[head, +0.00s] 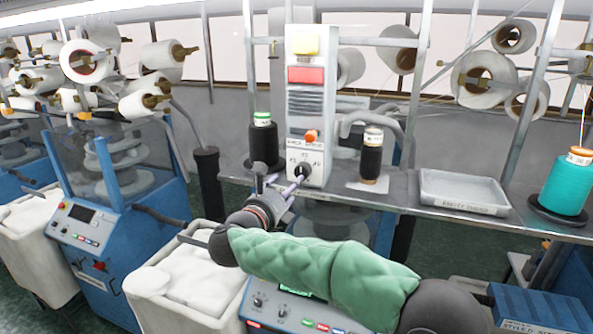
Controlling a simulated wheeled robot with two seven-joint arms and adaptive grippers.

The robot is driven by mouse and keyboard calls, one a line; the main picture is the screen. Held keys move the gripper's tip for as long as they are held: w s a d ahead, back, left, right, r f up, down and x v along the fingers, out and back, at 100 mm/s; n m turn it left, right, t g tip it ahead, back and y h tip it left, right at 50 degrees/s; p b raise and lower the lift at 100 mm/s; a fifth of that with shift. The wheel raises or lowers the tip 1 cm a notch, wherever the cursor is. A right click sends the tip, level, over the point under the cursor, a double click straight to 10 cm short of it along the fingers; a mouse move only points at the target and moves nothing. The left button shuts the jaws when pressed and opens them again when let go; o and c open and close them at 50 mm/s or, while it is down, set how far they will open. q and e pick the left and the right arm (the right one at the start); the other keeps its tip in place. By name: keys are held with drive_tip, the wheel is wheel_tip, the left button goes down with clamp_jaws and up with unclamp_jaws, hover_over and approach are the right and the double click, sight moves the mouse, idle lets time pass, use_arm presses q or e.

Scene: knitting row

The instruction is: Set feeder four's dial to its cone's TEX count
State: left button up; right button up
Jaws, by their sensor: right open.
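A black dial knob (303,170) sits on the white plate of the upright feeder unit (311,100), with small marks around it too small to read. My right gripper (284,184) is open just below and left of the dial, one finger close to it; I cannot tell if they touch. A black cone (264,144) with a green and white top stands left of the unit. Another black cone (371,158) with a pale top stands right of it on a white sheet. Their tags are unreadable, and which cone belongs to feeder four is unclear. My left gripper is out of view.
An orange knob or lamp (311,136) is just above the dial plate. A grey tray (462,190) and a teal cone (566,184) with an orange top are on the shelf at right. A white-filled bin (188,283) stands below. Metal posts rise behind the shelf.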

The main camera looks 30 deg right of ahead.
sight(300, 173)
drive_tip(key=p+x, duration=0.2)
drive_tip(key=x, duration=0.6)
drive_tip(key=shift+w+d, duration=0.1)
drive_tip(key=c, duration=1.1)
